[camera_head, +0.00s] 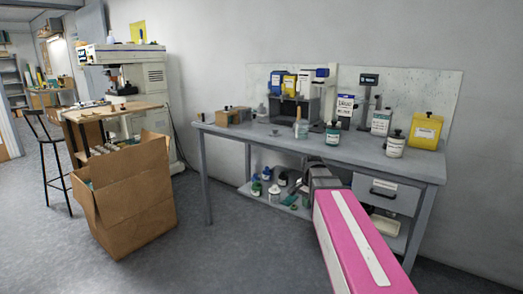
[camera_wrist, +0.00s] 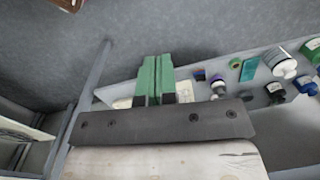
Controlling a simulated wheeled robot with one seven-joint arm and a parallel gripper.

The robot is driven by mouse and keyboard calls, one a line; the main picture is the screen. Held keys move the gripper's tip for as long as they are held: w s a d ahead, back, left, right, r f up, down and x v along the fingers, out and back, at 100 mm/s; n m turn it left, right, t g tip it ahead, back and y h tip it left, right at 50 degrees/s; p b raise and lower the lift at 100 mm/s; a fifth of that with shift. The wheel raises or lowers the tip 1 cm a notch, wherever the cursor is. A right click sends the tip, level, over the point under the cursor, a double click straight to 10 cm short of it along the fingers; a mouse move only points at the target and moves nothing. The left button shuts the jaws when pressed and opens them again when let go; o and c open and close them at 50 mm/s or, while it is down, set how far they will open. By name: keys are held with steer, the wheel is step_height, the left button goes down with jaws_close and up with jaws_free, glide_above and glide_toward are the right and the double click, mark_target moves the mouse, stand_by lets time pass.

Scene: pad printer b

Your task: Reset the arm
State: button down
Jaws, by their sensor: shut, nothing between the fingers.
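My gripper (camera_wrist: 155,62) shows in the wrist view with its two green fingers side by side and closed, nothing between them. In the head view my pink arm (camera_head: 360,250) with a white stripe reaches from the lower right toward the front of the grey workbench (camera_head: 240,133). The dark grey end of my arm is just below the bench top, in front of the lower shelf. The fingertips cannot be made out there.
Small bottles stand on the bench's lower shelf (camera_wrist: 300,125), right of my gripper in the wrist view. Bottles, a yellow container (camera_head: 425,131) and devices crowd the bench top. An open cardboard box (camera_head: 135,205) stands left on clear floor (camera_head: 215,255).

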steer(key=s+f+n, duration=0.8)
steer(key=s+f, duration=0.5)
steer(key=f, duration=0.3)
steer(key=shift+s+f+n+h, duration=0.2)
steer(key=shift+f+n+h, duration=0.1)
steer(key=shift+f, duration=0.05)
